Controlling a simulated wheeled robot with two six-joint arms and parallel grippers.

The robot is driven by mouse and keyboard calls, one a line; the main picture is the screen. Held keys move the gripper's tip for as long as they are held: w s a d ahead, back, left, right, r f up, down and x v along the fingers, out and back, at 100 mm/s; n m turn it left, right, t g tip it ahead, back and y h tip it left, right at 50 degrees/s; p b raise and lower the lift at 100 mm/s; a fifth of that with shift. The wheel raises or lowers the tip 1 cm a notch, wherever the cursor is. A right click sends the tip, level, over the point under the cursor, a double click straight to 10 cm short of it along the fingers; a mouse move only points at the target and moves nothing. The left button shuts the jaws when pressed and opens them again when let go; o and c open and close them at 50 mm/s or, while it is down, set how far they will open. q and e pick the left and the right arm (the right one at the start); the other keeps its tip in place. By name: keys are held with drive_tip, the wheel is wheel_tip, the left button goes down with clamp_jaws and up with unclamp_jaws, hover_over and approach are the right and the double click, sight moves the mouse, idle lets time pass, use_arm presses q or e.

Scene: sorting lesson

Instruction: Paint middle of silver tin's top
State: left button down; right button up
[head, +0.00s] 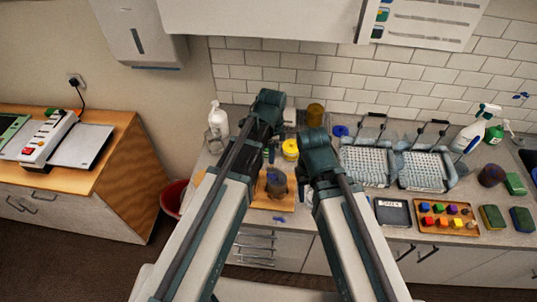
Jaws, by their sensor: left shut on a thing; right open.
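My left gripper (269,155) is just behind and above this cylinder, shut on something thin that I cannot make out. My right gripper (303,178) is open, to the right of the cylinder and partly hidden by my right arm. I cannot tell whether either gripper touches the cylinder.
A yellow pot (290,149) and an amber jar (315,114) stand behind. White drying racks (365,166) are to the right, with a tray of coloured blocks (447,217) and a black tray (392,212) in front. A white bottle (218,119) is at left.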

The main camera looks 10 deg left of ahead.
use_arm(q)
drive_tip(key=shift+d, duration=1.15)
drive_tip(key=d, duration=0.3)
drive_tip(key=shift+r, duration=0.15)
drive_tip(key=shift+a, duration=1.55)
